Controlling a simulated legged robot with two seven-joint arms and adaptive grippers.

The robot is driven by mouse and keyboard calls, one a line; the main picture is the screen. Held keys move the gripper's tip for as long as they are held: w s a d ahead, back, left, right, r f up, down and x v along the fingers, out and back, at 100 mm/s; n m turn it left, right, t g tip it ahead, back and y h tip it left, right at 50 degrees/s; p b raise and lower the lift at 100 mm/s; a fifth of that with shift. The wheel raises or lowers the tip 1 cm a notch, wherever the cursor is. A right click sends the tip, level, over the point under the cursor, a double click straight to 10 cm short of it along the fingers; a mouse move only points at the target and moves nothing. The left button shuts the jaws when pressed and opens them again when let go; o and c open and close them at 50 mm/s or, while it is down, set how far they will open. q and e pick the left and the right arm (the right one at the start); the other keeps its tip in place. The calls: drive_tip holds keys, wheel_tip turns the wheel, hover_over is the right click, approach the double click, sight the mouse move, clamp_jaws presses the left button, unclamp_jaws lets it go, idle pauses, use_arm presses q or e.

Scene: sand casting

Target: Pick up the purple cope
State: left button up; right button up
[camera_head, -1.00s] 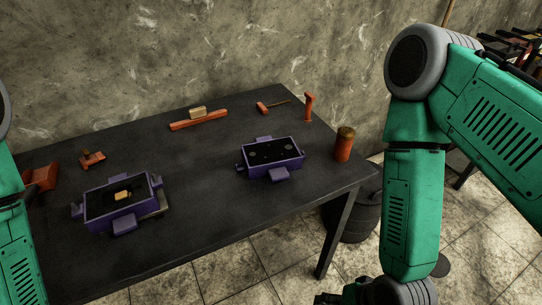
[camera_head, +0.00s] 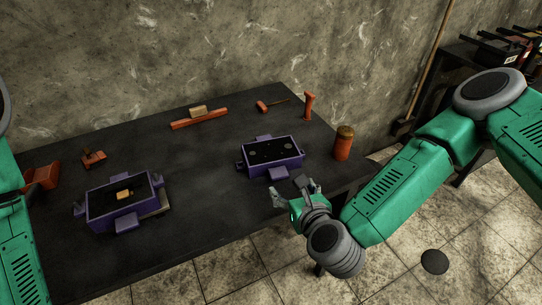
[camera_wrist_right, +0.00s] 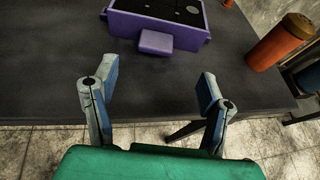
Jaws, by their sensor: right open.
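Two purple flasks stand on the dark table. The right one (camera_head: 272,165), with dark fill and two round marks on top, looks like the purple cope; it also shows at the top of the right wrist view (camera_wrist_right: 160,25), its near tab facing me. The left flask (camera_head: 108,211) lies on a board with a small tan block (camera_head: 123,195) inside. My right gripper (camera_head: 292,190) is open and empty at the table's front edge, just short of the right flask and apart from it. Its two fingers (camera_wrist_right: 159,80) are spread in the wrist view. My left gripper is not in view.
An orange cylinder with a brown top (camera_head: 343,143) stands right of the right flask, near the table's right edge. The table between the flasks is clear.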

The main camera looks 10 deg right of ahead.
sight(280, 174)
drive_tip(key=x, duration=0.9)
drive_tip(key=shift+w+a+f, duration=0.2)
drive_tip(key=shift+a+f, duration=0.05)
drive_tip(key=shift+a, duration=0.05)
clamp_jaws()
drive_tip(key=shift+w+r, duration=0.1)
drive_tip(key=shift+r, duration=0.15)
